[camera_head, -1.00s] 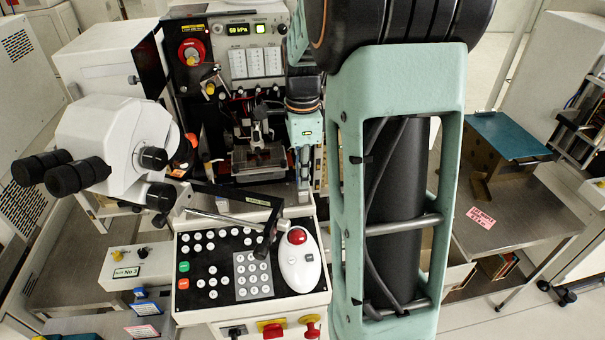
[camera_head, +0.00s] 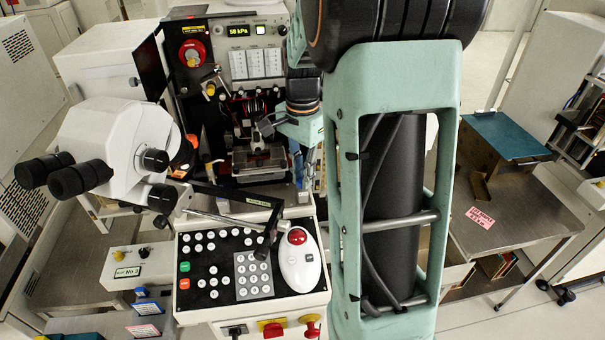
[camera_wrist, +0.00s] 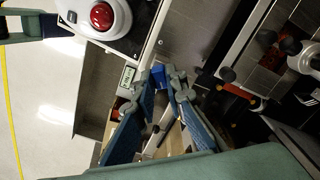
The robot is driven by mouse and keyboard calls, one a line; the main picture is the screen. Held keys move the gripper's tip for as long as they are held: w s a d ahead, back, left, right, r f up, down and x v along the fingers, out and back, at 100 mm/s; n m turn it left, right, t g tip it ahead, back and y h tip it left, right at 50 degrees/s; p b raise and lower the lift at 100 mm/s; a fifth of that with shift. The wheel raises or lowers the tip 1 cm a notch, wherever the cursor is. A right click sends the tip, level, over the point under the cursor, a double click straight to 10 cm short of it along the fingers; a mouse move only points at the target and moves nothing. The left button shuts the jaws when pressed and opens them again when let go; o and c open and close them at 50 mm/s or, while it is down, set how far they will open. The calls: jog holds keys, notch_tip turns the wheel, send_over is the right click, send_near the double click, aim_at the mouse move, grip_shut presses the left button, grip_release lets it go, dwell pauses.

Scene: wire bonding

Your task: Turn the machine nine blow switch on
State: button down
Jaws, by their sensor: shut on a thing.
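The bonding machine stands at the centre in the head view, with its lit pressure display (camera_head: 238,30) reading about 58 kPa. My gripper (camera_head: 303,182) reaches down at the machine's right side, partly behind my arm. In the wrist view my gripper (camera_wrist: 163,73) has its two blue fingers drawn together at the tips, with a small blue part (camera_wrist: 158,73) between them. A green-and-white label (camera_wrist: 128,76) is just left of the fingertips; its text is too small to read. I cannot tell whether the blue part is the blow switch; no switch lever shows clearly.
The button panel (camera_head: 207,266) and white trackball unit (camera_head: 297,268) stand in front of the machine. The white microscope (camera_head: 115,140) hangs at the left. A metal table (camera_head: 515,215) with a blue-topped box (camera_head: 505,135) stands at the right.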

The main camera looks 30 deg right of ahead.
jog(key=n, duration=0.5)
jog(key=shift+r+n, duration=0.1)
jog(key=shift+n, duration=0.2)
jog(key=n, duration=0.4)
jog(key=shift+n, duration=0.3)
jog(key=c, duration=2)
grip_release()
jog(key=shift+o, duration=0.2)
notch_tip(320, 180, up, 12)
